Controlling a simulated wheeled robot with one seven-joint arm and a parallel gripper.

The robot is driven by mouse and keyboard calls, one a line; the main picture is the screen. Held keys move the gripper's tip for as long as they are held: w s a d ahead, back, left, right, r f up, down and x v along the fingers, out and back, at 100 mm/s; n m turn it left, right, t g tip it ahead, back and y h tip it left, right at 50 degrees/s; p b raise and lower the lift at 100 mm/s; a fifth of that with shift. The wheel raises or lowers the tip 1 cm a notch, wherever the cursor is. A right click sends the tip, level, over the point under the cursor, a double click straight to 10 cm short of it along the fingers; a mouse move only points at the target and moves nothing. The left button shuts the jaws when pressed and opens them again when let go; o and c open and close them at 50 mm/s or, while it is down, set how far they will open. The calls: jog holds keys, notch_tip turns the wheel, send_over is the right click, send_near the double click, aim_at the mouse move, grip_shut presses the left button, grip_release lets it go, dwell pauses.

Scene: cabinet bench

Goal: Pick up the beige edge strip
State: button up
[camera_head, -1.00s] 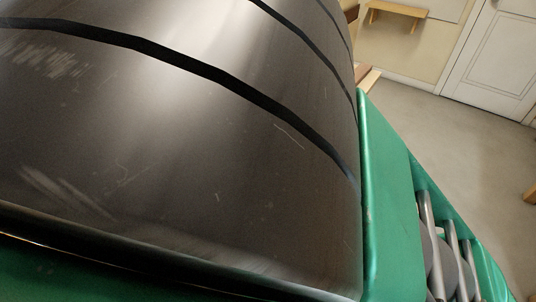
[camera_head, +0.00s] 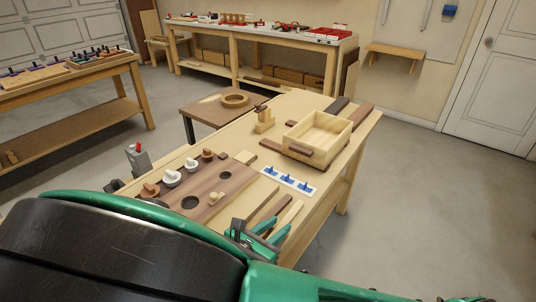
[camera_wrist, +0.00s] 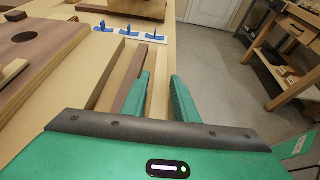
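The beige edge strip (camera_head: 290,214) lies along the front right edge of the bench, beside a dark brown strip (camera_head: 269,211). My gripper (camera_head: 274,229) is at the near ends of these strips. In the wrist view my gripper (camera_wrist: 160,92) is open. The beige strip (camera_wrist: 158,78) shows in the gap between its two green fingers, with the brown strip (camera_wrist: 130,98) just to the left, partly behind the left finger. I cannot tell how far the fingertips are above the bench. The near end of the beige strip is hidden by my gripper.
A brown board (camera_head: 217,186) with round holes and several knobs lies left of the strips. A white plate with blue clips (camera_head: 288,179) lies beyond them, then a wooden box (camera_head: 318,135). Open floor (camera_head: 420,200) is to the right.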

aim_at(286, 219)
jog(key=shift+x, duration=1.7)
grip_shut()
jog(key=shift+r, duration=0.1)
